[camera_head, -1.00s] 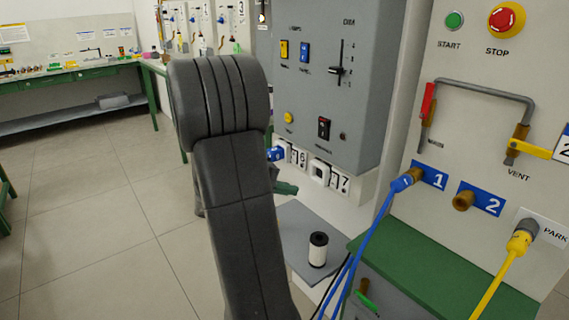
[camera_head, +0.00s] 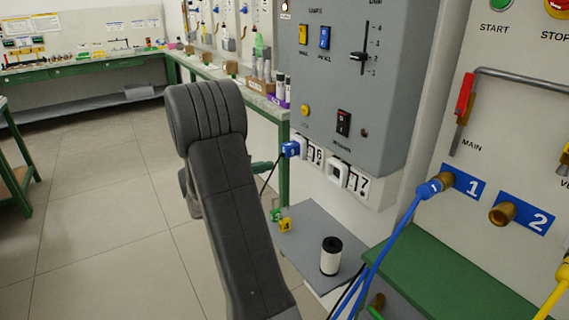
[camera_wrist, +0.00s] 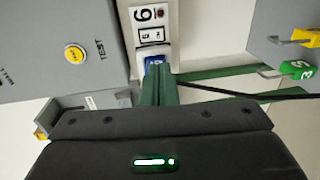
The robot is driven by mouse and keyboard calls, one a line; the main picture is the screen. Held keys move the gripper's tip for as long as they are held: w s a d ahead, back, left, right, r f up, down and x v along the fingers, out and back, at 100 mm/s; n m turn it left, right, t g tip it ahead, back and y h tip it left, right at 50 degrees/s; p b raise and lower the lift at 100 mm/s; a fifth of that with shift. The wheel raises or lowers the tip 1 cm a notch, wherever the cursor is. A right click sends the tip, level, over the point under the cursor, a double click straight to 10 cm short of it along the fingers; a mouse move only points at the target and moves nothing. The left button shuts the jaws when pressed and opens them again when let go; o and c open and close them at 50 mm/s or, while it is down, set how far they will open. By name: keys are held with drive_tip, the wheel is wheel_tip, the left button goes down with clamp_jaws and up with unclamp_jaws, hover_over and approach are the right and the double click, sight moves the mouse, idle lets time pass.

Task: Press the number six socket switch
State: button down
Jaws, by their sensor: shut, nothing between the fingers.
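The number six socket shows in the head view on the white strip under the grey cabinet, with its "6" label (camera_head: 318,157) and a blue plug (camera_head: 291,149) in it. In the wrist view the picture is turned; the "6" label (camera_wrist: 145,13) is at the top, with a small switch plate (camera_wrist: 151,36) below it and the blue plug (camera_wrist: 154,60) below that. My gripper (camera_wrist: 158,70) is shut and empty, its green fingers pointing at the plug and partly covering it. In the head view my gripper (camera_head: 266,165) is just left of the plug. Contact cannot be told.
The number seven socket (camera_head: 338,173) is right of six. The grey cabinet (camera_head: 345,80) overhangs the strip. A grey shelf (camera_head: 305,240) below holds a black-and-white cylinder (camera_head: 331,256). Blue hose and a valve panel stand at right. Open floor lies at left.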

drive_tip(key=x, duration=1.3)
drive_tip(key=shift+w+d, duration=0.1)
drive_tip(key=shift+d, duration=0.05)
drive_tip(key=shift+f+b, duration=0.1)
drive_tip(key=shift+b, duration=0.25)
drive_tip(key=shift+w+d+b, duration=0.1)
drive_tip(key=shift+d+b, duration=0.05)
drive_tip(key=shift+b, duration=0.5)
drive_tip(key=b, duration=0.2)
approach(309, 158)
drive_tip(key=s+a+f, duration=0.2)
drive_tip(key=s+a, duration=0.2)
drive_tip(key=a, duration=0.1)
drive_tip(key=shift+a+f, duration=0.3)
drive_tip(key=shift+f, duration=0.1)
